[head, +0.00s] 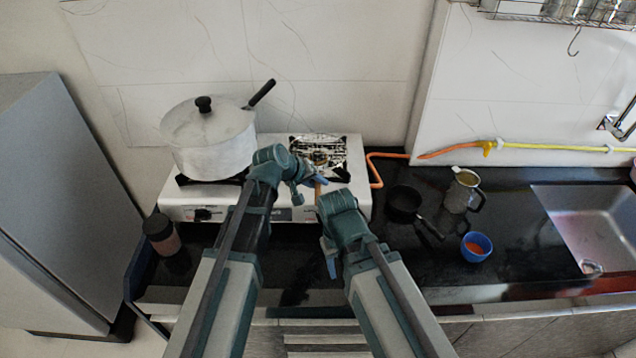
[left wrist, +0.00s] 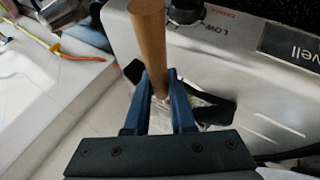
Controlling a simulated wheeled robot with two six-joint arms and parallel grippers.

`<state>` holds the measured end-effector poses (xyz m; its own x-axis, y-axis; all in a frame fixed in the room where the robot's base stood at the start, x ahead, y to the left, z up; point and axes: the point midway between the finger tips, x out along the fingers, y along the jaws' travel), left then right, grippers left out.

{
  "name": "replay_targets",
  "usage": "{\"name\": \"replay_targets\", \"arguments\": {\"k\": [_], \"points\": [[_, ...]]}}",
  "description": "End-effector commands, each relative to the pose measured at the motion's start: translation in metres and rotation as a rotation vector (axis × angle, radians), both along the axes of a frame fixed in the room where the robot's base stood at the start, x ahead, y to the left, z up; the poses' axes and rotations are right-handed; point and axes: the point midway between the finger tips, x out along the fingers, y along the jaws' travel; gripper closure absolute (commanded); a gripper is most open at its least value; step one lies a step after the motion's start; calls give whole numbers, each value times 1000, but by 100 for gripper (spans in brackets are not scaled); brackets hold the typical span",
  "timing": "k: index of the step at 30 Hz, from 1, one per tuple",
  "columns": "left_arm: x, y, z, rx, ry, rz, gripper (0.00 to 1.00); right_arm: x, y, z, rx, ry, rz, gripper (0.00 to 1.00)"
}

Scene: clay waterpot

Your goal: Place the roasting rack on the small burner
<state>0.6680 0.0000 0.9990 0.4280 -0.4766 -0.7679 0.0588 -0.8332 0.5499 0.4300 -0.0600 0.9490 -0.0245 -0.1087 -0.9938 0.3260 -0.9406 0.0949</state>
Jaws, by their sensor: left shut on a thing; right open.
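The roasting rack (head: 318,152) is a shiny wire mesh with a wooden handle. In the head view its mesh is over the small burner (head: 345,172) at the right of the white stove (head: 280,205). I cannot tell whether it rests on the burner or hovers just above. My left gripper (head: 313,181) is shut on the wooden handle at the stove's front. In the left wrist view the handle (left wrist: 149,45) stands between the blue fingers (left wrist: 160,100), and part of the pale mesh shows behind them. My right gripper (head: 330,262) is open and empty, lower, in front of the stove.
A lidded pot (head: 208,140) stands on the left burner. A black pan (head: 404,203), a glass jug (head: 461,192) and a blue bowl (head: 476,247) are on the dark counter to the right. An orange hose (head: 440,152) runs behind them. A dark-capped jar (head: 160,232) stands left.

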Motion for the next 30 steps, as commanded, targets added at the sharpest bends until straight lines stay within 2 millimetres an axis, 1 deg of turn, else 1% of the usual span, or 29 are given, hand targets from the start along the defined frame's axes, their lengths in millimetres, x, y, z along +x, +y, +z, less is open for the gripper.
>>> {"name": "replay_targets", "arguments": {"k": [3,12,13,17,18,19,26,30], "points": [[0,0,-3,0,-1,1,100,0,0,-3,0,0,0,48],[0,0,-3,0,0,0,100,0,0,-3,0,0,0,48],[0,0,-3,0,0,0,76,0,0,-3,0,0,0,48],[0,0,-3,0,0,0,52,0,0,-3,0,0,0,48],[0,0,-3,0,0,0,45,0,0,-3,0,0,0,48],[0,0,-3,0,0,0,42,0,0,-3,0,0,0,48],[0,0,-3,0,0,0,42,0,0,-3,0,0,0,48],[-3,3,3,0,0,1,42,0,0,3,0,0,0,48]]}}
